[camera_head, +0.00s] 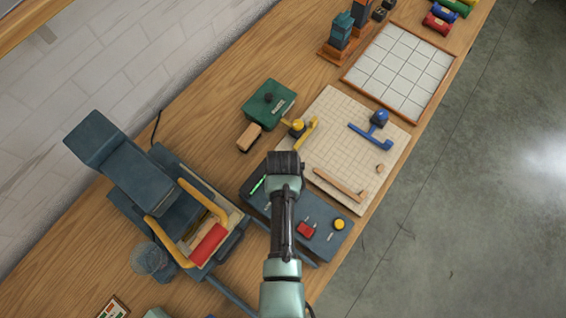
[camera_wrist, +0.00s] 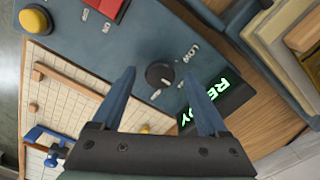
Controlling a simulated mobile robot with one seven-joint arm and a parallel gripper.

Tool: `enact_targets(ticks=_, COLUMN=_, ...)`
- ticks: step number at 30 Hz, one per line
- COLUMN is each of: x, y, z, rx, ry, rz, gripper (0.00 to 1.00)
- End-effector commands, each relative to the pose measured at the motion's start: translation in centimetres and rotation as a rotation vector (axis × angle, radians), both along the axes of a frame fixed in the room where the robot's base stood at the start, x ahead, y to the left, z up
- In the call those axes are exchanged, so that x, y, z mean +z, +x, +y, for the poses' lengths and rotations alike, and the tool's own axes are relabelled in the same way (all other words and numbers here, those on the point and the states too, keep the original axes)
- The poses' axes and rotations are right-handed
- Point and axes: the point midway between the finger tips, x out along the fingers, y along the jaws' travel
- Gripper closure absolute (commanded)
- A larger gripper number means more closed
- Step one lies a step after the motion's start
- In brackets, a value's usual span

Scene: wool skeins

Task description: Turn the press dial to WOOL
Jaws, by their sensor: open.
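The dark round dial (camera_wrist: 160,74) sits on the blue-grey control panel (camera_wrist: 150,35) in the wrist view. My gripper (camera_wrist: 159,75) is open, with one blue finger on either side of the dial in the picture. I cannot tell whether they touch it. A green lit display (camera_wrist: 210,105) reading READY is beside the right finger. In the head view my gripper (camera_head: 285,160) is over the panel (camera_head: 328,246), and the dial is hidden under my arm.
The panel bears a red switch (camera_head: 306,230) and a yellow button (camera_head: 339,224). The blue-grey press (camera_head: 125,165) with yellow arms stands left, its lid raised. A gridded board (camera_head: 340,130), a green box (camera_head: 268,104) and a wooden block (camera_head: 249,137) lie beyond.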

Motion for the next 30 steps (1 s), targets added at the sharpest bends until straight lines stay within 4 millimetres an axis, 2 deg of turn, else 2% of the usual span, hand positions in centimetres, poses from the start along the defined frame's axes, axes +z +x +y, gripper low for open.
enact_targets(ticks=5, x=1.7, y=0.1, z=0.0, rx=0.0, ry=0.0, rz=-0.003, gripper=0.23)
enact_targets(ticks=21, x=11.3, y=0.1, z=0.0, rx=0.0, ry=0.0, rz=-0.004, gripper=0.23)
enact_targets(ticks=25, x=12.4, y=0.0, z=0.0, rx=0.0, ry=0.0, rz=-0.002, gripper=0.23)
enact_targets(ticks=30, x=12.8, y=0.0, z=0.0, rx=0.0, ry=0.0, rz=-0.001, gripper=0.23)
